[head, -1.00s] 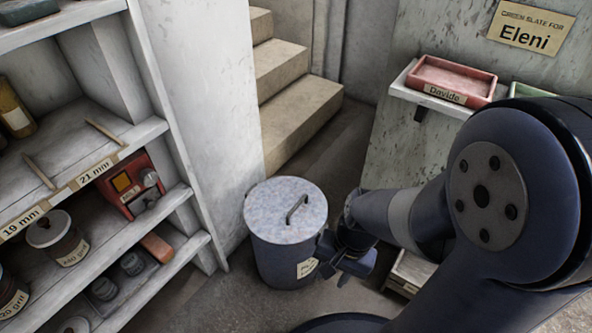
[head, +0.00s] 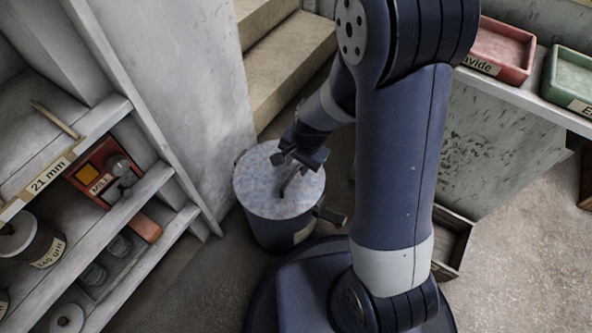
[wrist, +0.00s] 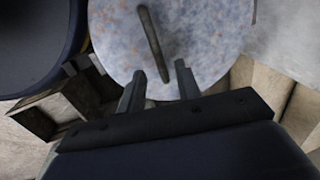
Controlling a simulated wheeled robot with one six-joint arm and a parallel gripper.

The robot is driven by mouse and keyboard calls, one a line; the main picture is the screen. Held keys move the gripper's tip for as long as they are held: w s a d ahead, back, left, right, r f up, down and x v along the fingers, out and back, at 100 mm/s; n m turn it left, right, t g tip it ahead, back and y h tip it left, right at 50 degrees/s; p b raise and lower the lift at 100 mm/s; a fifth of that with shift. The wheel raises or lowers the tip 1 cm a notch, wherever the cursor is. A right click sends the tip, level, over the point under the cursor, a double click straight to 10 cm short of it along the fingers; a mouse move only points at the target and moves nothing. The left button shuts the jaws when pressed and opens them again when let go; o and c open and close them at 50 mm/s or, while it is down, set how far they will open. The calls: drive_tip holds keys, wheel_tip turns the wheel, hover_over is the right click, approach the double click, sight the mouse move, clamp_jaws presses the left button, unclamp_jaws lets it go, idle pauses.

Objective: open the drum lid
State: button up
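The drum (head: 270,232) is a dark blue bin with a paper label on its side, standing on the floor by the steps. Its round, mottled grey-blue lid (head: 252,183) lies flat on top. A dark bar handle (head: 290,184) crosses the lid; it also shows in the wrist view (wrist: 152,42). My gripper (head: 296,160) is over the lid, close to the handle. In the wrist view my gripper (wrist: 160,85) has its two fingers apart with nothing held between them. The handle's near end points toward the gap between the fingertips. Whether the fingers touch the lid is unclear.
Shelves (head: 110,215) with jars and a red box (head: 108,170) stand left of the drum. Concrete steps (head: 285,75) rise behind it. At the right, a ledge (head: 530,97) holds a red tray (head: 497,48) and a green tray (head: 568,78). Floor at lower right is open.

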drive_tip(key=shift+w+a+f+b, duration=0.1)
drive_tip(key=shift+a+f+b, duration=0.1)
drive_tip(key=shift+f, duration=0.45)
drive_tip(key=shift+w+a+f+b, duration=0.1)
drive_tip(key=shift+f+b, duration=0.05)
drive_tip(key=shift+f, duration=0.5)
drive_tip(key=shift+c, duration=0.4)
clamp_jaws()
